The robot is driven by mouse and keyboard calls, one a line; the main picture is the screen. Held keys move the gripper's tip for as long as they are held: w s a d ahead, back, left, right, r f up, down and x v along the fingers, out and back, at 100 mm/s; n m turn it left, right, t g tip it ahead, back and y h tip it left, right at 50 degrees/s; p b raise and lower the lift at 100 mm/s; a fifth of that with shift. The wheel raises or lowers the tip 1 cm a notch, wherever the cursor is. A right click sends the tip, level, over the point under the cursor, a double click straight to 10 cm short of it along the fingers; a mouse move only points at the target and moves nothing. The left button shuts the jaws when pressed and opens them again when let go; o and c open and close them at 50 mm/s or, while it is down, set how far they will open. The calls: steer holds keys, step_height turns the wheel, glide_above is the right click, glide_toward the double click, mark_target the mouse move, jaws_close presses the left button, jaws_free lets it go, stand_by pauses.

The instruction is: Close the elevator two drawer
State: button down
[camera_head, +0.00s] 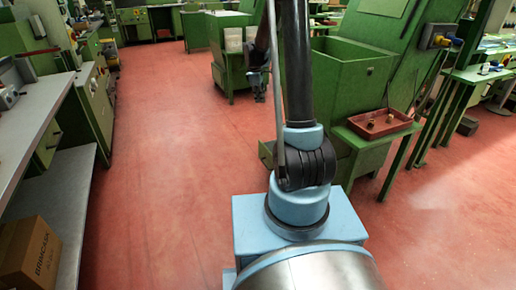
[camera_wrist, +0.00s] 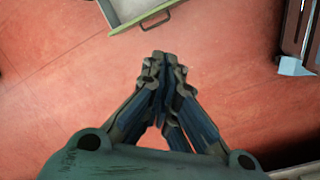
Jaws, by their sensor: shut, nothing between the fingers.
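A green-edged drawer (camera_wrist: 128,12) with a pale inside and a dark bar handle (camera_wrist: 156,18) shows at the top of the wrist view, cut off by the picture edge. How far it stands out cannot be told there. My gripper (camera_wrist: 161,62) is shut and empty, its fingertips together over the red floor. It is below the handle in the picture and apart from it. In the head view, a low green box-like part (camera_head: 266,153) juts out at the foot of the green machine, partly behind my arm. I cannot tell whether it is the same drawer.
A green machine with a hopper (camera_head: 345,75) stands right of my arm. A red-brown tray (camera_head: 400,122) holds a few small cork-coloured pieces. A grey bench (camera_head: 30,115) and a cardboard box (camera_head: 30,250) line the left. The red floor between is clear.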

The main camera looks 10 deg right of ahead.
steer(key=w+a+f+n, duration=0.1)
steer(key=w+f+n, duration=0.3)
steer(key=f, duration=0.7)
steer(key=w+a+f+n+h, duration=0.1)
steer(key=w+a+f, duration=0.1)
steer(key=w+f, duration=0.65)
steer(key=w+a+f+n, duration=0.1)
steer(key=w+f+n, duration=0.15)
steer(key=f, duration=1.05)
steer(key=w+d+f, duration=0.1)
steer(key=d+f, duration=0.4)
steer(key=f, duration=0.3)
steer(key=shift+w+d+f, duration=0.15)
steer(key=shift+w+d, duration=0.2)
steer(key=shift+d, duration=0.05)
